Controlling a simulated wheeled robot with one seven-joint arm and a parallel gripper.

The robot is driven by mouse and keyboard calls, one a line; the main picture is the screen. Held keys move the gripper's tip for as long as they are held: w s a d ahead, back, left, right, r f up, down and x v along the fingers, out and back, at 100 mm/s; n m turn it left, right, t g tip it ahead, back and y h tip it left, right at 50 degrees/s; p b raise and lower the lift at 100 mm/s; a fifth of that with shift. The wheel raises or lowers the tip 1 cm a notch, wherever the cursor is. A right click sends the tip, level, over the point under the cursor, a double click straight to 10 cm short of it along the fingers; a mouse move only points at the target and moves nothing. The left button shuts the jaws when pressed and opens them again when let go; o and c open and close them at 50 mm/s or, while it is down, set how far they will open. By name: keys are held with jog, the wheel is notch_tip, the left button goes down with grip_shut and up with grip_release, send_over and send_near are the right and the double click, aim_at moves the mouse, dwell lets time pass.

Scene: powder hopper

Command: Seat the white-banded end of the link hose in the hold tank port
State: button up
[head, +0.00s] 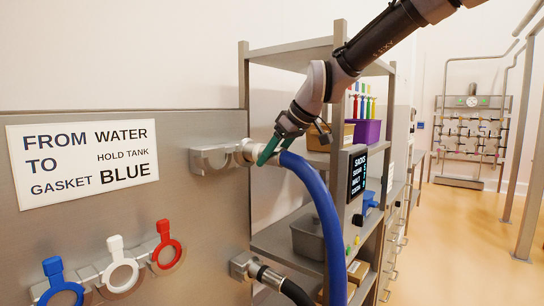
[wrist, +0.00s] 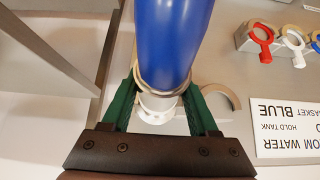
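The blue link hose (head: 322,205) arches up from the lower middle of the head view to a panel fitting. Its end has a pale white band (wrist: 158,103), seen between my fingers in the wrist view. My gripper (head: 278,146), with green fingers, is closed around the hose just behind that end; the fingers flank it in the wrist view (wrist: 160,88). The hose end is at or very near a pale round port fitting (head: 243,152) beside an open metal clamp (head: 210,158) on the panel. I cannot tell whether the end is inside the port or only against it.
A sign (head: 85,160) reads "from water to hold tank, gasket blue". Below it hang blue (head: 62,290), white (head: 120,272) and red (head: 165,246) ring gaskets. A black hose (head: 285,284) joins a lower fitting. A metal shelf (head: 290,55) stands close to the right; open floor lies beyond.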

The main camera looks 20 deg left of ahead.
grip_shut()
jog(key=shift+r, duration=2.65)
jog(key=s+d, duration=0.3)
jog(key=d, duration=0.5)
jog(key=shift+s+d, duration=0.15)
